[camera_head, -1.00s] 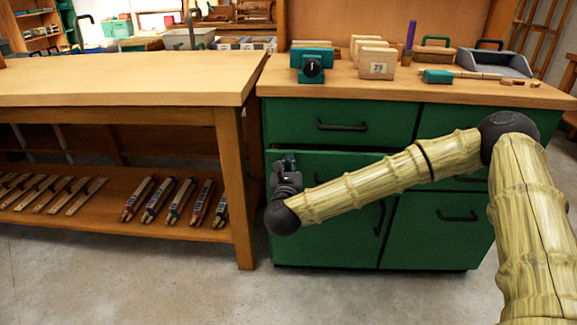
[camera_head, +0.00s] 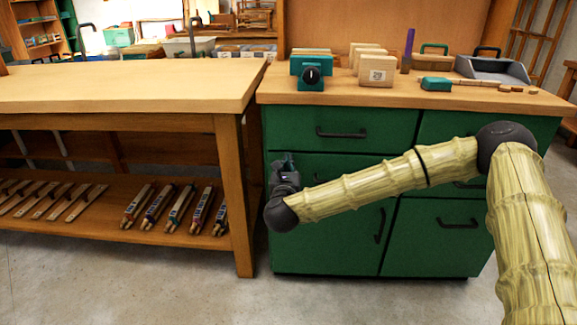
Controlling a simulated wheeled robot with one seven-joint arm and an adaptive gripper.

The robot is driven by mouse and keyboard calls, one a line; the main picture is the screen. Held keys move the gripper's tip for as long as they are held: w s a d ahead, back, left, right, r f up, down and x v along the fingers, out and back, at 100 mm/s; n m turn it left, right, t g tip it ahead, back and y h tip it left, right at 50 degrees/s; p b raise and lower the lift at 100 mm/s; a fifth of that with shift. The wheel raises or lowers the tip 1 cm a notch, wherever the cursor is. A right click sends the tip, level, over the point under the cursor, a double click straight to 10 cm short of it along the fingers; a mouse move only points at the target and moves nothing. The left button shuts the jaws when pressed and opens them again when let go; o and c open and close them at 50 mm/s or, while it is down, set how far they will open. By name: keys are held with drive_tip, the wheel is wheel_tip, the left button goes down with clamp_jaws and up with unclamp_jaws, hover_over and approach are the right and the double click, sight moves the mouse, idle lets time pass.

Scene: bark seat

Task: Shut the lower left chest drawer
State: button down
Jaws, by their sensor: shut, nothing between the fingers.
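The green chest (camera_head: 328,255) stands right of the long workbench. Its lower left drawer (camera_head: 340,163) sits below the upper left drawer (camera_head: 340,125). Its front looks about level with the chest's face, with only a thin dark line along its top edge. My arm hides much of that front, and only a bit of its handle shows. My gripper (camera_head: 288,158) is at the drawer's left end, fingers shut and empty, pointing toward the front. I cannot tell whether the fingertips touch it.
A wooden workbench (camera_head: 120,85) with a thick leg (camera_head: 237,200) stands just left of my gripper. Its lower shelf holds several tools. The chest top (camera_head: 430,93) carries a teal clamp (camera_head: 311,73), wooden blocks (camera_head: 376,72) and a grey dustpan (camera_head: 492,68). The floor in front is clear.

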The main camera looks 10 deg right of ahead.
drive_tip(key=p+v, duration=0.3)
drive_tip(key=v, duration=1)
drive_tip(key=s+a+f+n+g+y, duration=0.1)
drive_tip(key=s+a+f+n+y, duration=0.25)
drive_tip(key=f+n, duration=0.3)
drive_tip(key=s+a+f+n+g+y, duration=0.1)
drive_tip(key=s+a+f+n+y, duration=0.15)
drive_tip(key=a+f+n, duration=0.35)
drive_tip(key=s+f+n+g+y, duration=0.2)
drive_tip(key=s+f+n+g, duration=0.4)
drive_tip(key=s+f+n, duration=0.75)
drive_tip(key=s+d+f+n+g, duration=0.5)
drive_tip(key=s+d+f, duration=0.2)
drive_tip(key=s+f, duration=0.5)
drive_tip(key=s+d+f+n+g+h, duration=0.2)
drive_tip(key=s+d+n+g+h, duration=0.15)
drive_tip(key=s+d+n, duration=0.55)
wheel_tip(320, 180, up, 32)
drive_tip(key=s+d+m+p, duration=0.1)
drive_tip(key=s+d+p, duration=0.1)
drive_tip(key=p, duration=2.9)
drive_tip(key=shift+s+d+g+p, duration=0.2)
drive_tip(key=shift+d+g+p, duration=0.15)
drive_tip(key=shift+g, duration=0.1)
